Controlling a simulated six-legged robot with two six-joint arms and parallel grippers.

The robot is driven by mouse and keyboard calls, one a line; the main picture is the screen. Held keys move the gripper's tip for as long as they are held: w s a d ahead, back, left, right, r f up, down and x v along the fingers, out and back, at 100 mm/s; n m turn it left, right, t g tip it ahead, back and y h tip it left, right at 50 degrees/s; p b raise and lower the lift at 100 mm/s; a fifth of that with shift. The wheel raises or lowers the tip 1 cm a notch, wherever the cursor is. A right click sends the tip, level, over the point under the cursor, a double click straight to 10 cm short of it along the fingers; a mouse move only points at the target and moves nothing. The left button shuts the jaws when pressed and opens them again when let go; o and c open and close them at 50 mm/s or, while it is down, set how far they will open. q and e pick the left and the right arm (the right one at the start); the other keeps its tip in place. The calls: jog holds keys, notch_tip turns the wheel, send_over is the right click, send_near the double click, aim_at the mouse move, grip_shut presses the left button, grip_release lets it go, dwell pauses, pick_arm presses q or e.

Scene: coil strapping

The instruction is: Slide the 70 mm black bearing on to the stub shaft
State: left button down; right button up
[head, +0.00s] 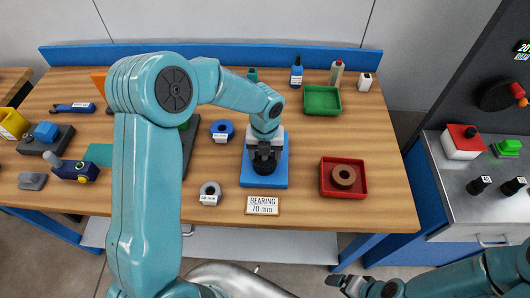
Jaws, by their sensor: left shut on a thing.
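The black bearing (264,168) is at the middle of the table, over the blue plate (264,183). My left gripper (264,157) reaches down from above and is shut on the black bearing. I cannot tell whether the bearing touches the plate. No stub shaft can be made out clearly; the gripper and my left arm hide part of this area. A white card reading "BEARING 70 mm" (262,205) lies in front of the plate. My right gripper (343,281) is low at the front, apart from the table objects, and its jaws are too small to read.
A blue ring (222,127) and a grey ring (210,187) with tags lie left of the plate. A red tray (363,188) holding a brown ring (344,175) stands right. A green tray (322,101) and bottles stand behind. My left arm covers part of the table's left.

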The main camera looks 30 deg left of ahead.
pick_arm(q)
jog(key=shift+f, duration=0.45)
jog(key=shift+c, duration=0.6)
grip_release()
jog(key=shift+r, duration=0.15)
jog(key=shift+r, duration=0.1)
jog(key=shift+w+r, duration=0.1)
jog(key=shift+r, duration=0.2)
notch_tip(320, 180, up, 16)
jog(key=b, duration=0.1)
jog(key=shift+f, duration=0.2)
